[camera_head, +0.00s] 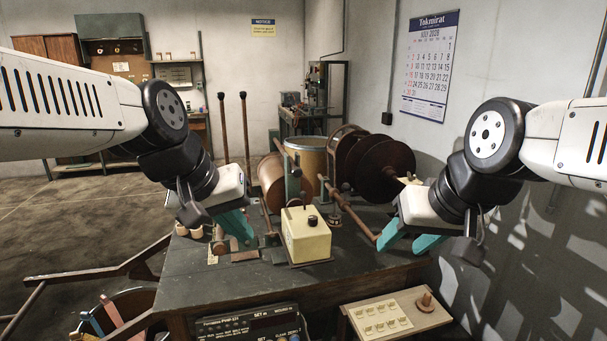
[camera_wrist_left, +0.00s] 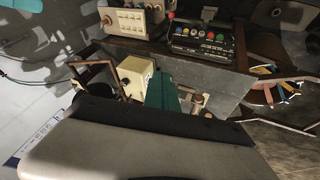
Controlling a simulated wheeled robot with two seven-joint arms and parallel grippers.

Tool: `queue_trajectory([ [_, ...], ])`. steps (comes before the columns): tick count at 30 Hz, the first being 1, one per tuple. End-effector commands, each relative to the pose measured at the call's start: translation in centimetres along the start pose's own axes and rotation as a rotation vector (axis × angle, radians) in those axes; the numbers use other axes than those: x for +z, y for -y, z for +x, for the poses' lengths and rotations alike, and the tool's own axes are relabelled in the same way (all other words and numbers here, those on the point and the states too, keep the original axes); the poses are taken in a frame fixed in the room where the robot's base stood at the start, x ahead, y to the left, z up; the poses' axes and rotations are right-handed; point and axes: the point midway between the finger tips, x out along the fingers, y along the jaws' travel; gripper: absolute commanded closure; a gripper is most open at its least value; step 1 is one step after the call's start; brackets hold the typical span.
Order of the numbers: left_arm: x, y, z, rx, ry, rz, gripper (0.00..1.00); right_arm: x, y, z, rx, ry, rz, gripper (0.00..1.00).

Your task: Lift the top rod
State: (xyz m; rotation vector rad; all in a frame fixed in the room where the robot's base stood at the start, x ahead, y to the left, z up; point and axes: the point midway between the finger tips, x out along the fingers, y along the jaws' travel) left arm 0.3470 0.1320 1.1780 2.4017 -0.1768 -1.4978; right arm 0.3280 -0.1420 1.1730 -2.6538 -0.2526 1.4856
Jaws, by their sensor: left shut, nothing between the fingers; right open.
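In the head view several brown rods belong to the winding machine on the bench; I cannot tell which is the top rod. A slanted rod (camera_head: 349,210) runs beside the cream box (camera_head: 306,234). A short upper rod (camera_head: 284,151) meets a green post. Two upright rods (camera_head: 245,130) with dark knobs stand at the left. My left gripper (camera_head: 238,225) is shut and empty, left of the cream box, near the upright rods' base. Its teal fingers also show in the left wrist view (camera_wrist_left: 162,92). My right gripper (camera_head: 409,240) is open and empty, right of the slanted rod.
The dark bench (camera_head: 200,282) has bare room at its front left. Large brown reels (camera_head: 384,170) and a yellow drum (camera_head: 310,160) stand behind. A black control panel (camera_head: 250,325) and a pale switch board (camera_head: 395,315) are at the front. A wall is close on the right.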

Motion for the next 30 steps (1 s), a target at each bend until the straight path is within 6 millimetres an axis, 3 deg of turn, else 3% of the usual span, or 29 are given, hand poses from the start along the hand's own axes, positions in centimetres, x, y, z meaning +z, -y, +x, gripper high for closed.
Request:
queue_trajectory([
  [5,-5.5,-1.8,2.6,0.136,0.162,-0.461,1.0,0.0,0.0,0.0,0.0,0.0,0.0,0.51],
  [9,-11.1,-2.5,5.0,0.262,0.28,-0.838,1.0,0.0,0.0,0.0,0.0,0.0,0.0,0.51],
  [15,-19.4,-1.0,8.7,0.445,0.42,-1.304,1.0,0.0,0.0,0.0,0.0,0.0,0.0,0.51],
  [18,-22.4,0.3,10.0,0.517,0.465,-1.456,1.0,0.0,0.0,0.0,0.0,0.0,0.0,0.51],
  [24,-24.9,1.4,11.2,0.587,0.505,-1.583,1.0,0.0,0.0,0.0,0.0,0.0,0.0,0.51],
  [30,-25.1,-0.2,13.1,0.589,0.51,-1.586,1.0,0.0,0.0,0.0,0.0,0.0,0.0,0.51],
])
